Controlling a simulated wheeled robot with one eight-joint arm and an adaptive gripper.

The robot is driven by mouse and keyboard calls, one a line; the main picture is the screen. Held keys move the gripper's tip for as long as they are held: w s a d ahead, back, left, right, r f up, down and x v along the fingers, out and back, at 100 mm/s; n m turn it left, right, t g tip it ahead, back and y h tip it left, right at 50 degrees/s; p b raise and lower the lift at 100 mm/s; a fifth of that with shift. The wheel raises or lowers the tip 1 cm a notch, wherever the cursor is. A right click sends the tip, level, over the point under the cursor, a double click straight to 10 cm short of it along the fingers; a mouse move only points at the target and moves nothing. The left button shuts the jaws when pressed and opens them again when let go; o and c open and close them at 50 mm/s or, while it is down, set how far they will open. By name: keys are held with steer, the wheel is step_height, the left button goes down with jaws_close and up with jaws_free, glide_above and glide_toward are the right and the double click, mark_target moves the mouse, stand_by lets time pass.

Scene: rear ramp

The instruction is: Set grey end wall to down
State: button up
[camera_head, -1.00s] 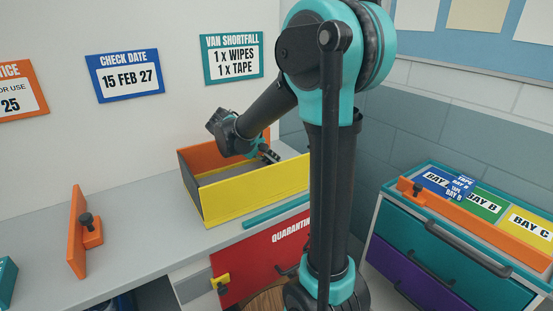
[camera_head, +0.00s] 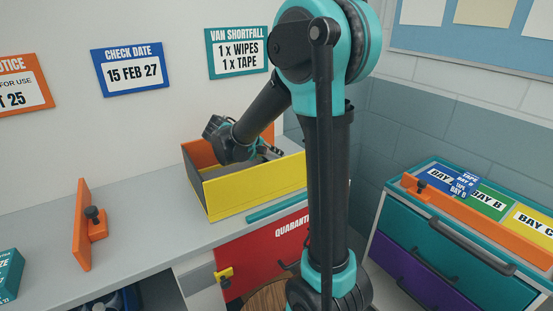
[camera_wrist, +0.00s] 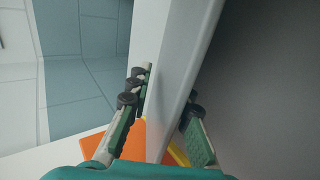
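The box on the counter has a yellow front (camera_head: 255,187), an orange back (camera_head: 200,152) and a dark grey left end (camera_head: 193,183) that stands upright. Its right end is hidden behind my arm. My gripper (camera_head: 270,151) is low over the box's inside, towards the right. In the wrist view, a grey panel (camera_wrist: 183,85) runs between the two fingers of my gripper (camera_wrist: 166,95). One finger is on each side of it. I cannot tell whether they press on it or which end of the box it belongs to.
An orange bracket with a black knob (camera_head: 85,225) stands on the counter (camera_head: 150,245) at left, with bare counter between it and the box. A red quarantine door (camera_head: 262,255) is below. A teal drawer unit (camera_head: 450,250) stands at right.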

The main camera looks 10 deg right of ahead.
steer(key=shift+o, duration=0.2)
steer(key=v, duration=1.2)
